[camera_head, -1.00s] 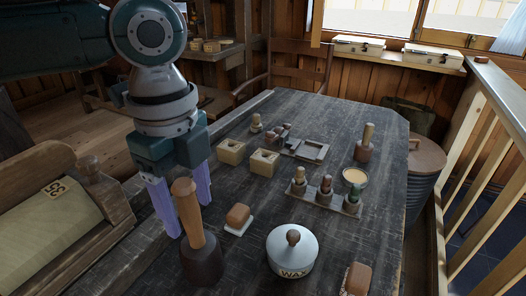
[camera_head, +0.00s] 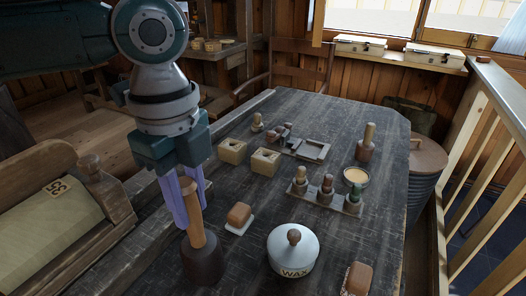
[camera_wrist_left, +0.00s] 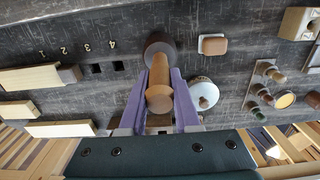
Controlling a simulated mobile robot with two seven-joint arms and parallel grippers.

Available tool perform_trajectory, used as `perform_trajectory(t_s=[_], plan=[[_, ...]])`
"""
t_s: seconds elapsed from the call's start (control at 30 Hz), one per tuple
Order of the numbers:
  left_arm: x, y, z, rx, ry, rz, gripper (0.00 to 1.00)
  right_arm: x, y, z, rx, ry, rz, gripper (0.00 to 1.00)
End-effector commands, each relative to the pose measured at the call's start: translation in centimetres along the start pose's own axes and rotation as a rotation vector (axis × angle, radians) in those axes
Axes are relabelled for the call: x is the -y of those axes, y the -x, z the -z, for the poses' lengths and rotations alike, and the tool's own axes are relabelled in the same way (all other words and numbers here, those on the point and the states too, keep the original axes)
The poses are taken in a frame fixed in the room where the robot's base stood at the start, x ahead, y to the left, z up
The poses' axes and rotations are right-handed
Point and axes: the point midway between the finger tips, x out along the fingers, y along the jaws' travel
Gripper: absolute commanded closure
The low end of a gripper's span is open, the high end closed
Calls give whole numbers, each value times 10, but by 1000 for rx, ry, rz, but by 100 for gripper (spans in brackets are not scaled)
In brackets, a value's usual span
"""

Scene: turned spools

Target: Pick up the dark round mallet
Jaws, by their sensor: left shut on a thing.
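The dark round mallet (camera_head: 203,262) stands head down on the dark table (camera_head: 250,208), its light wooden handle pointing up. My left gripper (camera_head: 188,222) has its purple fingers closed around the handle. In the left wrist view, the fingers (camera_wrist_left: 160,98) lie on either side of the handle, and the dark head (camera_wrist_left: 160,47) shows beyond them. The head appears to rest on the table. A second mallet (camera_head: 366,150) with a dark head stands at the far right of the table. My right gripper is not in view.
Close right of the mallet are a brown block on a white base (camera_head: 239,217) and a white wax pot (camera_head: 293,252). A rack with several small turned pieces (camera_head: 325,197), a bowl (camera_head: 355,177) and two wooden blocks (camera_head: 265,162) stand farther back.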

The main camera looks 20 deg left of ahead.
Motion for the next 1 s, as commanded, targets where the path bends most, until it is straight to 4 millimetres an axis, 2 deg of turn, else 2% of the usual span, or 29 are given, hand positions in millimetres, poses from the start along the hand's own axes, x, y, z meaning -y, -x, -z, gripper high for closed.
perform_trajectory(t_s=[0.27, 0.47, 0.67, 0.9, 1.0], plan=[[0, 1, 0, 0, 0, 2, 100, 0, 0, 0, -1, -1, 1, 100], [1, 14, 0, -1, 0, 3, 100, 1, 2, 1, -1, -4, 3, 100], [2, 56, 0, -1, 0, 7, 100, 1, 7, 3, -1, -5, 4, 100], [2, 130, 0, -1, -1, 9, 100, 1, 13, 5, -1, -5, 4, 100], [2, 156, 0, -2, -1, 7, 100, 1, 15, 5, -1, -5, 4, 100]])
